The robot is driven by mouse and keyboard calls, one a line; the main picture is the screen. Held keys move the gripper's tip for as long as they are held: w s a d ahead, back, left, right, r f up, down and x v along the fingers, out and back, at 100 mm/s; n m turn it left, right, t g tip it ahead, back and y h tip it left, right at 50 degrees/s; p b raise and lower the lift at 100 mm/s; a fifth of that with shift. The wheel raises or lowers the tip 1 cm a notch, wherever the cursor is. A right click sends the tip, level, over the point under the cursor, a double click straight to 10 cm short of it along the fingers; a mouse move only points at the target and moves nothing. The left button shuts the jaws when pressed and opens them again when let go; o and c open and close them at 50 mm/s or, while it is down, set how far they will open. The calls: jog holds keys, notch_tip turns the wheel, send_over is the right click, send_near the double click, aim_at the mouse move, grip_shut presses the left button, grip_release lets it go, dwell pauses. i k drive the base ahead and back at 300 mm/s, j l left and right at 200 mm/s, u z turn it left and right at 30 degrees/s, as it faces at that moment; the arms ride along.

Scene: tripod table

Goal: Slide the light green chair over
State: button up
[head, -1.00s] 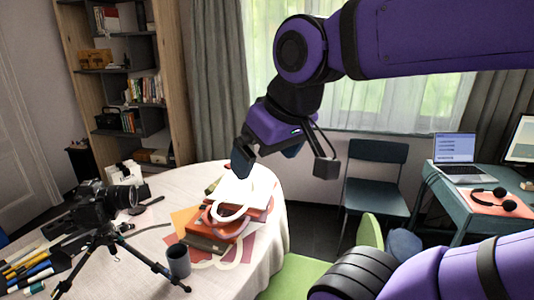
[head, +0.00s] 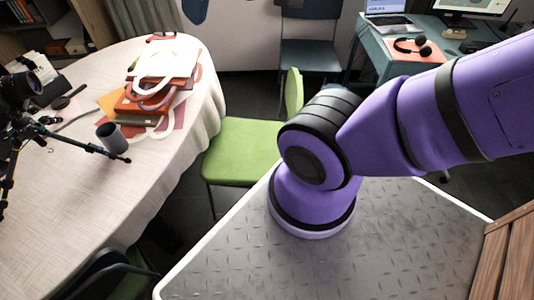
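The light green chair (head: 240,148) stands beside the right side of the round table, its seat facing up. Its backrest (head: 293,92) shows on the right edge of the seat, seen nearly edge-on. My arm's purple links hide part of the chair's right side.
The cloth-covered table (head: 60,190) fills the left and holds a bag on books, a cup (head: 111,137) and a camera tripod. A dark teal chair (head: 310,55) and a desk (head: 385,65) stand behind. Another dark chair (head: 105,275) is at lower left. Dark floor shows behind the green chair.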

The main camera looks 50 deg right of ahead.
aim_at(244, 151)
jog(key=i+z, duration=0.15)
jog(key=z, duration=0.25)
jog(key=i+z, duration=0.1)
jog(key=z, duration=0.25)
jog(key=i+j+z, duration=0.1)
jog(key=z, duration=0.3)
